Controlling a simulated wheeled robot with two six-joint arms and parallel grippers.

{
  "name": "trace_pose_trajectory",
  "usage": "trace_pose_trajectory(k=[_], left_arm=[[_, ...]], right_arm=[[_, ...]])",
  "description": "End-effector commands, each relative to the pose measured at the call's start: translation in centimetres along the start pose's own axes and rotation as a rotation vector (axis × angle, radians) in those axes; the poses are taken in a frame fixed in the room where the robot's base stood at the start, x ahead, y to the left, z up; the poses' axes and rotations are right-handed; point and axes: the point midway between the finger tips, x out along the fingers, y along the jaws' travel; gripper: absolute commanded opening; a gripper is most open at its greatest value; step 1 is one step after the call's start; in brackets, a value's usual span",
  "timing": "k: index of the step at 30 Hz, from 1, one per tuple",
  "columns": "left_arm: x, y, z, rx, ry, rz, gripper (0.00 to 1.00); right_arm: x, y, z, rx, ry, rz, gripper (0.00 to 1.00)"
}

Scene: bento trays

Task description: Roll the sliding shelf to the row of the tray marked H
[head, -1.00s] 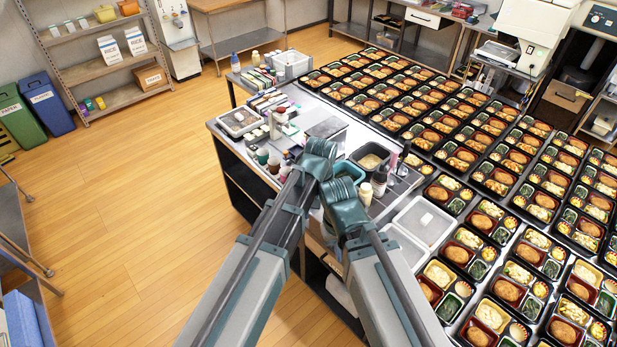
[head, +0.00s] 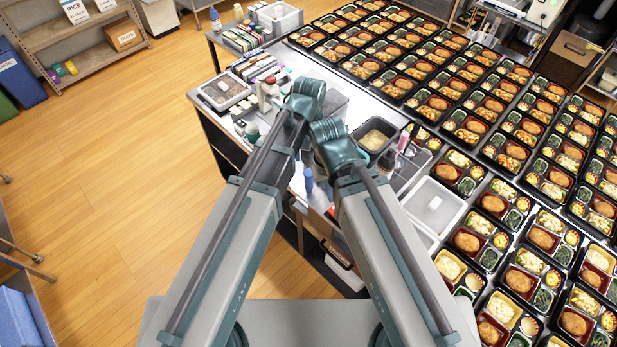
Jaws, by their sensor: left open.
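Many bento trays (head: 546,237) stand in long rows on the counter at the right, filled with food. No letter H is readable on any of them. I cannot make out for sure which piece is the sliding shelf. My two arms reach up from the bottom of the head view, and their teal joints come close together over the counter's left part. My left gripper is open and empty, showing only poorly around the far end of the left arm. My right gripper is hidden behind its arm.
The wooden floor (head: 130,170) at the left is clear.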

Motion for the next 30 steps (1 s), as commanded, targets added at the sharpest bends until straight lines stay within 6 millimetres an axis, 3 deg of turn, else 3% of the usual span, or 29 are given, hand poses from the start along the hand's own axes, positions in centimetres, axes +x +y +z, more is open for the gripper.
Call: trace_pose_trajectory(k=[8, 30], left_arm=[[2.6, 0.0, 0.0, 0.0, 0.0, 0.0, 0.65], [12.8, 0.0, 0.0, 0.0, 0.0, 0.0, 0.65]], right_arm=[[2.6, -0.2, -0.2, 0.002, 0.001, 0.0, 0.0], [12.7, -1.1, -0.9, -0.007, 0.003, 0.003, 0.0]])
